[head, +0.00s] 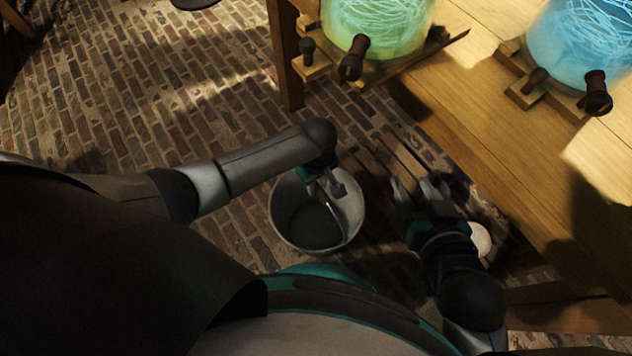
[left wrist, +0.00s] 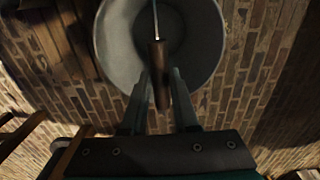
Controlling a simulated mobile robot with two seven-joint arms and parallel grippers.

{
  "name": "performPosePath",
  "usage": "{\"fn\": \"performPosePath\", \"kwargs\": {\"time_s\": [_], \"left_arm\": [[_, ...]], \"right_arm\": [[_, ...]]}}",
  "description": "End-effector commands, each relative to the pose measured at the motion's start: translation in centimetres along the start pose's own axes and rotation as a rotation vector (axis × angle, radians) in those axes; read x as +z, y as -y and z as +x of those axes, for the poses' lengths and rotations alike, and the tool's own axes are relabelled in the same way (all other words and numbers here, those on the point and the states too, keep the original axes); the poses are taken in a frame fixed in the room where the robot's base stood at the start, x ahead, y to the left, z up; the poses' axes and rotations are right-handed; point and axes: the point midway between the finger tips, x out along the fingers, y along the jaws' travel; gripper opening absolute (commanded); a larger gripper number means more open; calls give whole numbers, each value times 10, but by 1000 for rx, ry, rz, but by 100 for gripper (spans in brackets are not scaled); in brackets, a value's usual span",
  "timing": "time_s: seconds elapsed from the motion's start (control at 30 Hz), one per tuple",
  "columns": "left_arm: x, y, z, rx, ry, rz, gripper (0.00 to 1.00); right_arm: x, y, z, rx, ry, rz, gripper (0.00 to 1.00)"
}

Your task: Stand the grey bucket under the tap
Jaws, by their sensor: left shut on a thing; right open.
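The grey bucket (head: 280,222) is below my left gripper (head: 328,183) in the head view, its open top facing up, and it looks empty. In the left wrist view the bucket (left wrist: 118,62) shows with a metal bail and a brown handle grip (left wrist: 160,85). My left gripper (left wrist: 159,80) is shut on that handle. I cannot tell whether the bucket's base touches the floor. My right gripper (head: 422,190) is open and empty, to the right of the bucket.
A wooden table (head: 500,140) stands at the right, bearing a green glowing jar (head: 375,25) and a blue one (head: 580,45). Its leg (head: 287,60) is beyond the bucket. A small white round thing (head: 480,238) is beside my right arm. Brick floor (head: 130,90) is clear at the left.

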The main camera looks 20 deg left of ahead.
Motion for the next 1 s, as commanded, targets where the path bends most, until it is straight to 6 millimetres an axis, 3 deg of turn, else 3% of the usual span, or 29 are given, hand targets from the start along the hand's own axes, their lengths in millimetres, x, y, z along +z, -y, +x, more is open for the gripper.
{"fn": "performPosePath", "kwargs": {"time_s": [0.3,0.33,0.6,1.0], "left_arm": [[0,-3,0,7,0,0,0],[0,0,2,1,1,-1,29],[0,0,2,0,0,0,58],[0,0,-3,0,0,0,58]], "right_arm": [[0,1,0,-2,-5,1,50],[0,1,0,-2,-7,1,50],[0,1,0,-2,-6,1,50],[0,-3,-2,7,21,-3,50]]}}
